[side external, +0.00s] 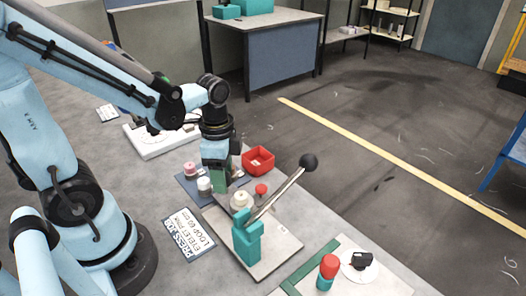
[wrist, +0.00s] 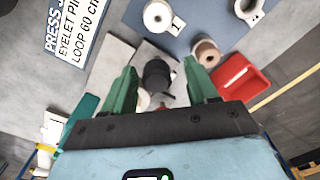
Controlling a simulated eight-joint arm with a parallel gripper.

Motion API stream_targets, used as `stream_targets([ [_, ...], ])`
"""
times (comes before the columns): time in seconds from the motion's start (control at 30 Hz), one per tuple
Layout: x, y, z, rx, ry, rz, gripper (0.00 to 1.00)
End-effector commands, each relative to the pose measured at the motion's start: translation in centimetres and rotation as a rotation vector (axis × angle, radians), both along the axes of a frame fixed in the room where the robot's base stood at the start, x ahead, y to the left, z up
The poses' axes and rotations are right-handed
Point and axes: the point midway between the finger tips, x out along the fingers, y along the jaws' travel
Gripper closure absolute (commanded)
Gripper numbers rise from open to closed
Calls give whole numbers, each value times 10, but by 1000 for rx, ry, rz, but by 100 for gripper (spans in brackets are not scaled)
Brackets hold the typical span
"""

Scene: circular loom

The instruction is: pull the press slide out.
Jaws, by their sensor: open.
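The hand press stands in the side external view, with a teal body (side external: 247,242), a pale base plate (side external: 275,243) and a lever (side external: 280,193) slanting up to a black ball. A cream round part (side external: 241,200) and a small red knob (side external: 261,189) show beside the body. I cannot tell which part is the slide. My gripper (side external: 219,188) is open, pointing down behind the press. In the wrist view, my gripper (wrist: 159,80) has its green fingers either side of a black round part (wrist: 157,75); I see no clear contact. The fingers and palm hide part of the press.
A red bin (side external: 258,160) and a blue mat (side external: 187,184) with spools lie close to my gripper. A printed card (side external: 188,233) lies left of the press. A red-topped teal piece (side external: 327,272) and a white disc (side external: 359,267) stand to its right.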

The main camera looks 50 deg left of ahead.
Motion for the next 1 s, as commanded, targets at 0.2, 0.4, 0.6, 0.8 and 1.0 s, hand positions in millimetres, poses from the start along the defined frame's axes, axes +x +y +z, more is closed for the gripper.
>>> stream_targets([
  [0.2, 0, -1, 3, -1, 1, -1, 42],
  [0.4, -1, -1, 19, -1, 1, -1, 42],
  [0.6, -1, -1, 44, -1, 1, -1, 42],
  [0.8, -1, -1, 72, -1, 1, -1, 42],
  [1.0, -1, -1, 98, -1, 1, 0, 42],
])
